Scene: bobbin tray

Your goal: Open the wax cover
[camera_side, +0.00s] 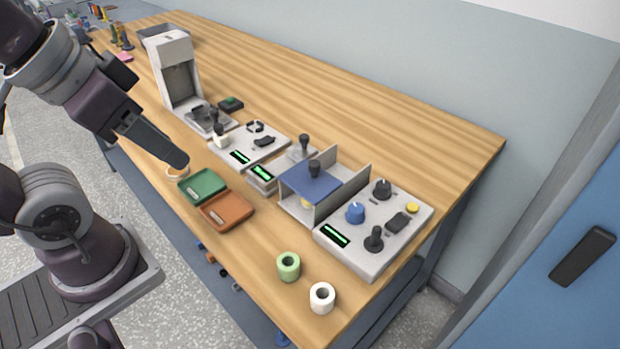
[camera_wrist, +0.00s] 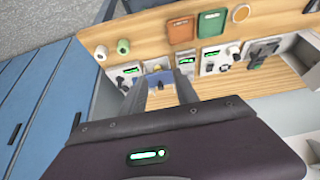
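A flat blue cover (camera_side: 310,182) with a black knob (camera_side: 315,166) lies level between two upright grey plates; I take it to be the wax cover. A bit of yellow shows beneath its front edge. In the wrist view the blue cover (camera_wrist: 158,79) appears small and distant between my fingers. My gripper (camera_side: 180,160) hangs above the table's front edge, near the green tray, to the left of the cover and well apart from it. In the wrist view my gripper (camera_wrist: 161,84) shows two separated fingers with nothing held between them.
A control box (camera_side: 344,252) with knobs stands right of the cover. Other panels and a tall grey machine (camera_side: 172,52) stand left. A green tray (camera_side: 196,181), an orange tray (camera_side: 240,214), a green spool (camera_side: 288,272) and a white spool (camera_side: 321,303) lie along the front. The table's back is clear.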

